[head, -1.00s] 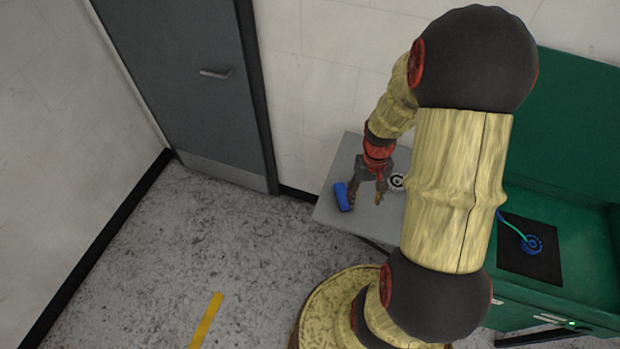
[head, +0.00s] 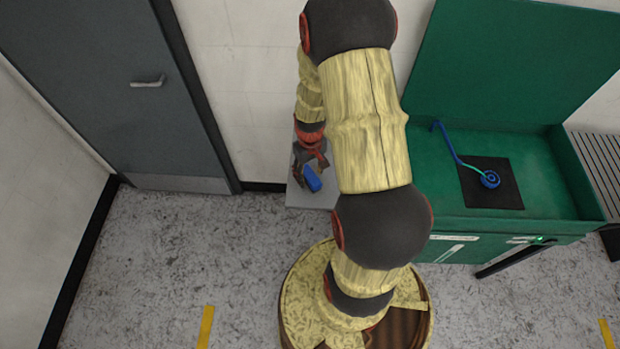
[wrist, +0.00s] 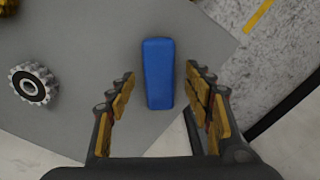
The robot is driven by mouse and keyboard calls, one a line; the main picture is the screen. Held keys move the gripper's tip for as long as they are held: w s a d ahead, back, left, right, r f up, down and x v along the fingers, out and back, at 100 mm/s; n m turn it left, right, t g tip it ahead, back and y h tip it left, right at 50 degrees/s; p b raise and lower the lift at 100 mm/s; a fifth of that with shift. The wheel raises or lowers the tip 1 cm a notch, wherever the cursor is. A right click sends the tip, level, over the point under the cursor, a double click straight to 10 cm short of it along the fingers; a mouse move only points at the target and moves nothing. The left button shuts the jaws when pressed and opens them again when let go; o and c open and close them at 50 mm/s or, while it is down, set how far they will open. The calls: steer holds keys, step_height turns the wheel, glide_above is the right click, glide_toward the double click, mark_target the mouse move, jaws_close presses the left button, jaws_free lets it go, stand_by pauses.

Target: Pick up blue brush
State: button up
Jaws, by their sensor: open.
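The blue brush (wrist: 158,75) shows in the wrist view as a plain blue block lying on a grey tabletop (wrist: 75,50). My gripper (wrist: 158,78) is open, with one finger on each side of the brush and a gap on both sides. It is not holding the brush. In the head view the blue brush (head: 312,178) lies on the small grey table (head: 312,200), close to my gripper (head: 311,173). My arm hides the right part of that table in the head view.
A toothed metal cog (wrist: 34,85) lies on the table left of the gripper. A green tub (head: 435,180) with a raised lid, a black mat (head: 488,195) and a blue hose stands to the right. A grey door (head: 120,90) is at the left.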

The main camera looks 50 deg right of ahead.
step_height(320, 180, down, 2)
steer(key=shift+f, duration=0.1)
steer(key=c, duration=0.4)
steer(key=c, duration=0.9)
